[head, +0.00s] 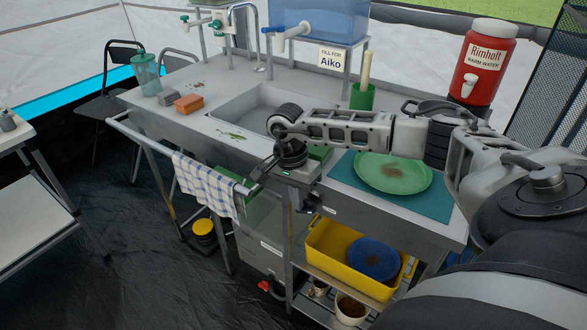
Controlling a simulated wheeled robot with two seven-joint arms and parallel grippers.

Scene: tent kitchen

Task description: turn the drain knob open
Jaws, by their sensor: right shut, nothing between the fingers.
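My right arm reaches in from the right across the counter. My right gripper (252,194) is shut and empty, pointing down and left at the counter's front edge. It is well above the red knob and apart from it. My arm hides part of the sink (238,103). My left gripper is not in view.
A checked towel (207,184) hangs on the front rail left of my gripper. A yellow tub (335,262) stands on the lower shelf right of the tank. A green plate (393,172) lies on the counter under my arm. Dark floor is free at the left front.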

